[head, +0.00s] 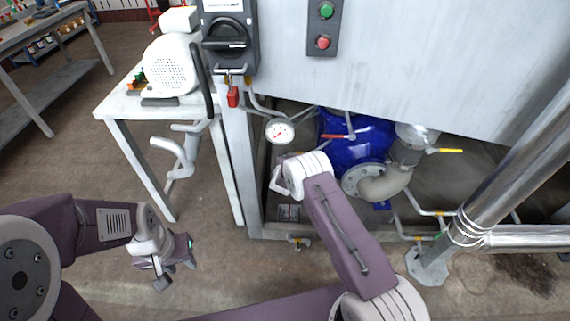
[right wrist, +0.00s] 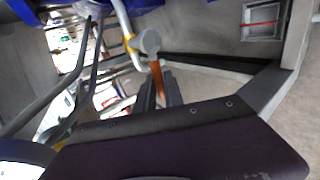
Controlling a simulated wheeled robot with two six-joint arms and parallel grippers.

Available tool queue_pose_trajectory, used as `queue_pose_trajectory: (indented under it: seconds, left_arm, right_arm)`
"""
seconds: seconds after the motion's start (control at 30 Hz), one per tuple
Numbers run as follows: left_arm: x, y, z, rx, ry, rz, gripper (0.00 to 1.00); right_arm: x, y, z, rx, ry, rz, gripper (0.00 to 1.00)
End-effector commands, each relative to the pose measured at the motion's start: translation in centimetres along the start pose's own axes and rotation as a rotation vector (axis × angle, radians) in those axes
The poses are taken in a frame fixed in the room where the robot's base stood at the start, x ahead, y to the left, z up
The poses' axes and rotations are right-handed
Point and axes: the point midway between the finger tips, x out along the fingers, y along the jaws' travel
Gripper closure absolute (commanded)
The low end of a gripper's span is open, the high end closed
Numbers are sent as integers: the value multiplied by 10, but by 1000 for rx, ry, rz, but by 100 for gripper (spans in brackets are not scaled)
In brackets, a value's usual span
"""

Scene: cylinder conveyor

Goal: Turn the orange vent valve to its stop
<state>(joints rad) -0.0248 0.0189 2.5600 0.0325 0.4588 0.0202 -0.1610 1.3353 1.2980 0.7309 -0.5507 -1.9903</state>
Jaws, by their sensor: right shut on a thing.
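The orange vent valve shows in the right wrist view as an orange lever (right wrist: 157,75) below a round grey valve body on a pale pipe. My right gripper (right wrist: 160,92) is shut on this lever, with a dark finger on each side of it. The lever's lower part is hidden between the fingers. In the head view my right wrist reaches into the cabinet opening, and I cannot make out the orange lever there. My left gripper (head: 176,275) is empty over the floor at lower left, its fingers apart.
A blue pump (head: 355,142) sits in the opening beside a dial gauge (head: 280,131). A red lever (head: 338,136) and a yellow lever (head: 450,151) are nearby. A steel pipe (head: 500,150) stands at right, a white table (head: 120,100) at left.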

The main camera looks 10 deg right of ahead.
Motion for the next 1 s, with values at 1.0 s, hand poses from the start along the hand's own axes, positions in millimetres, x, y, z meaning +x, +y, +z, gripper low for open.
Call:
queue_pose_trajectory:
  seconds: [1.0]
  left_arm:
    - [-38,1,-4,0,0,0,64]
  right_arm:
    - [-84,1,-1,-4,3,-4,66]
